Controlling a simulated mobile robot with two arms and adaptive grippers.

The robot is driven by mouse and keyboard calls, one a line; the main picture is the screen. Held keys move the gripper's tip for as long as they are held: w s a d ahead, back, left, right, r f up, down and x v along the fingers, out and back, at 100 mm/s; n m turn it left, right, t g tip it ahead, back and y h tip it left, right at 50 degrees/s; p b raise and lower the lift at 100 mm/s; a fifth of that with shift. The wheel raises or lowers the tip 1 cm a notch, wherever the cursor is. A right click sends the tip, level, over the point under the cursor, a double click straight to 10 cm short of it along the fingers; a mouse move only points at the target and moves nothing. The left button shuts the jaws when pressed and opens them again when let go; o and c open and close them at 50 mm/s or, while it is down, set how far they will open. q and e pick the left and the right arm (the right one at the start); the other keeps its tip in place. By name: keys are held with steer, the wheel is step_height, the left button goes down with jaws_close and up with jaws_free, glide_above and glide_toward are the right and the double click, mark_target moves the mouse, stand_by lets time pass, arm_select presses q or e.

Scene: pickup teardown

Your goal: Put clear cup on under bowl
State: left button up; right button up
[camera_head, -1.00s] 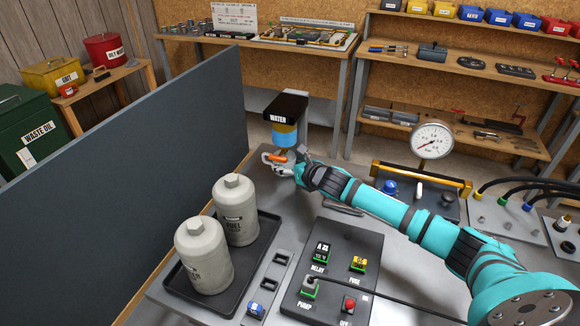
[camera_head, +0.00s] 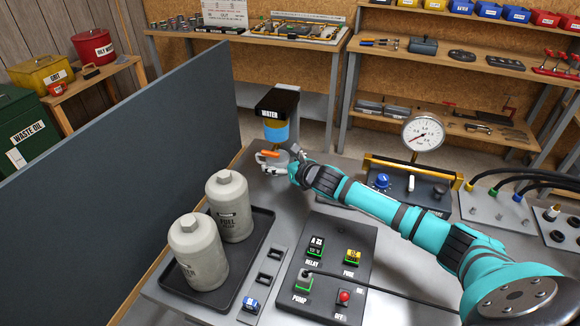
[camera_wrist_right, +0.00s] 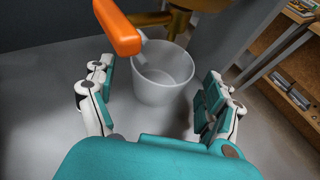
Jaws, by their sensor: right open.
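The clear cup (camera_wrist_right: 162,85) stands upright on the grey bench in the right wrist view, looking empty. The bowl (camera_head: 276,131) is blue, under a black cap marked WATER. Its brass lower part (camera_wrist_right: 180,18) shows above and behind the cup's rim, with an orange handle (camera_wrist_right: 118,27) at the left. My right gripper (camera_head: 273,162) is beneath the bowl. In the wrist view its open fingers (camera_wrist_right: 157,76) are on either side of the cup, with visible gaps. The cup is hard to make out in the head view. My left gripper is out of view.
A dark upright panel (camera_head: 120,170) borders the bench on the left. Two fuel canisters (camera_head: 228,205) stand in a black tray (camera_head: 255,250). A switch panel (camera_head: 345,245) lies at the front. A pressure gauge (camera_head: 422,134) stands at the right.

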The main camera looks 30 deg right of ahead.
steer(key=b+v, duration=0.1)
steer(key=v, duration=1)
steer(key=shift+s+r, duration=0.2)
steer(key=shift+s, duration=0.25)
steer(key=shift+c, duration=0.4)
stand_by(1.0)
